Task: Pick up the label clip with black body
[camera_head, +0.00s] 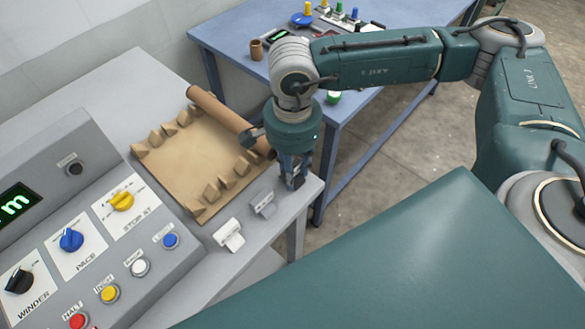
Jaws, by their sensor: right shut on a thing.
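My right gripper (293,182) points down at the right edge of the grey table, just right of two label clips. It is shut on a small dark thing between its fingertips, mostly hidden by the fingers; it fits the label clip with black body. A grey label clip (264,205) lies just left of the gripper. A white label clip (230,236) lies further left and nearer. My left gripper is not in view.
A brown sheet with folded tabs (185,160) and a cardboard tube (225,115) lie behind the clips. The control panel (100,235) with knobs and buttons fills the left. A blue table (230,35) with small items stands at the back.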

